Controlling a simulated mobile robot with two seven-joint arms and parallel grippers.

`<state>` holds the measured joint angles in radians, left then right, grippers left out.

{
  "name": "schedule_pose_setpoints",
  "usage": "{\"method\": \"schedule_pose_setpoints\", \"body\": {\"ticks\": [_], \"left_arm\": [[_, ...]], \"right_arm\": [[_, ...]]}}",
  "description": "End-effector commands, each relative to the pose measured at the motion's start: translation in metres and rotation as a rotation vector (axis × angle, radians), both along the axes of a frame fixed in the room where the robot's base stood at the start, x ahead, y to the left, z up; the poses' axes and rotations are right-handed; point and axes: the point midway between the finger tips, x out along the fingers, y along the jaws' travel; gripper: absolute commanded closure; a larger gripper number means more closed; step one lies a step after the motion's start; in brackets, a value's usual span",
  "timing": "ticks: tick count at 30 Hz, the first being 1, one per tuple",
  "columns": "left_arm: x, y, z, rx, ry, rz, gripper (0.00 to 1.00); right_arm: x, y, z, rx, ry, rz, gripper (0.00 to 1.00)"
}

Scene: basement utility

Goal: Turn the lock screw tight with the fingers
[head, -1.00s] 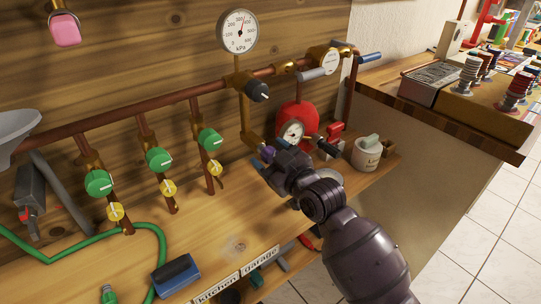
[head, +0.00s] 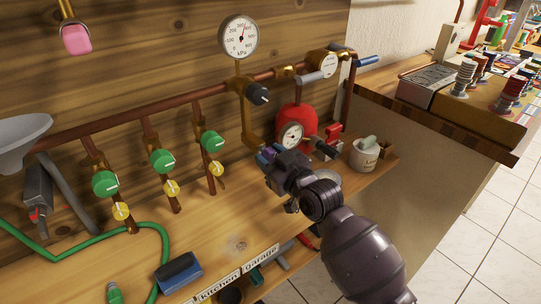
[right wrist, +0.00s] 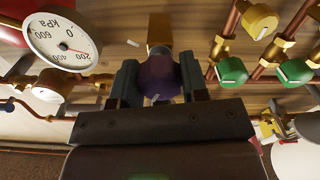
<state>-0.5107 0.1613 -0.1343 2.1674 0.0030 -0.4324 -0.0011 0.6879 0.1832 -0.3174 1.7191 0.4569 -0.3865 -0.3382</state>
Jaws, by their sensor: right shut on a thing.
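The lock screw appears as a purple knob (right wrist: 160,75) in the right wrist view, in front of a brass bracket (right wrist: 160,32). The two dark fingers of my right gripper (right wrist: 160,84) press on it from both sides. In the head view, the right gripper (head: 272,161) is at the low end of the brass pipe, left of the small gauge. Only a bit of the purple knob (head: 262,157) shows there, and the rest is hidden by the gripper. The screw's thread is not visible. My left gripper is not in view.
Copper pipes with green knobs (head: 212,141) and yellow knobs (head: 217,169) stand to the left. A red tank (head: 296,117) with a small gauge (head: 291,136) is close behind the gripper.

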Motion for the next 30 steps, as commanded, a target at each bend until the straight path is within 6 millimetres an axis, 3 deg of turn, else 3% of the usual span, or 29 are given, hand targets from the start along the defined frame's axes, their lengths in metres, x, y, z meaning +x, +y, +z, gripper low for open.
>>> {"method": "schedule_pose_setpoints", "body": {"ticks": [6, 30], "left_arm": [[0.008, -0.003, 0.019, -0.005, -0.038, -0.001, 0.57], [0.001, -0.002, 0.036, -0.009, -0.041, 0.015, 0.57]], "right_arm": [[0.0, 0.0, 0.006, 0.156, 0.111, -0.001, 0.83], [0.0, 0.001, 0.002, 0.774, 0.561, 0.001, 0.83]]}}
